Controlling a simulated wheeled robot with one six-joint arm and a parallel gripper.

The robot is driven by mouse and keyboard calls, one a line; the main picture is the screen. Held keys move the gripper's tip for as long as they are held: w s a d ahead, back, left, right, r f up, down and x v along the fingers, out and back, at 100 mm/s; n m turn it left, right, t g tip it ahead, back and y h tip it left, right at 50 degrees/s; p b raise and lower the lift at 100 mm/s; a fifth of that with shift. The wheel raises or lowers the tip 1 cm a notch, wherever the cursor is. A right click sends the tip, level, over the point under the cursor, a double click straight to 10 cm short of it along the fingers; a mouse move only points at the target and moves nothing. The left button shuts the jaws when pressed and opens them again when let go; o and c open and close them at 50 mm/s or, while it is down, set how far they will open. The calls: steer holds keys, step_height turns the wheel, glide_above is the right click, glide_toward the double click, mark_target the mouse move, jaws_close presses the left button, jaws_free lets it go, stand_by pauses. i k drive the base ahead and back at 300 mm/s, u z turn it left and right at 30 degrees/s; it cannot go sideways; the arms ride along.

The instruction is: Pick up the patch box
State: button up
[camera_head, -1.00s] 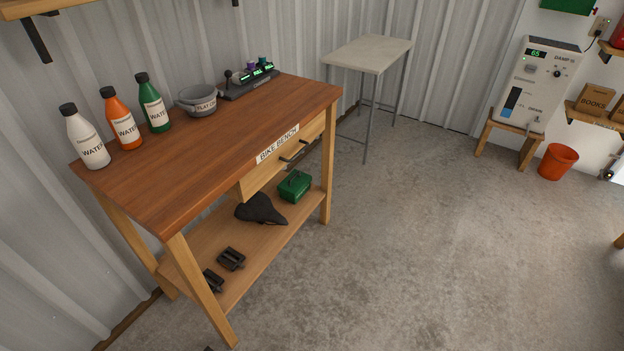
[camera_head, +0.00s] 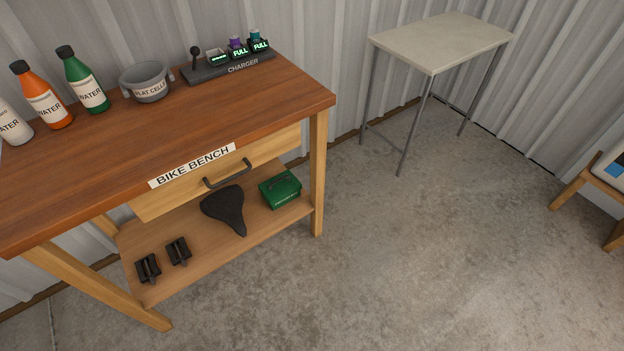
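The bike bench (camera_head: 120,170) has a wooden top and a lower shelf (camera_head: 190,255). My gripper is not in view.
A black saddle (camera_head: 225,208) lies left of the green box, and two black pedals (camera_head: 178,251) lie further left. A drawer (camera_head: 270,152) with a dark handle hangs above the shelf. A grey side table (camera_head: 440,42) stands at the back. The concrete floor (camera_head: 420,260) in front is clear.

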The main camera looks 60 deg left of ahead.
mark_target(298, 194)
steer(key=i, duration=0.85)
steer(key=u, duration=3.2)
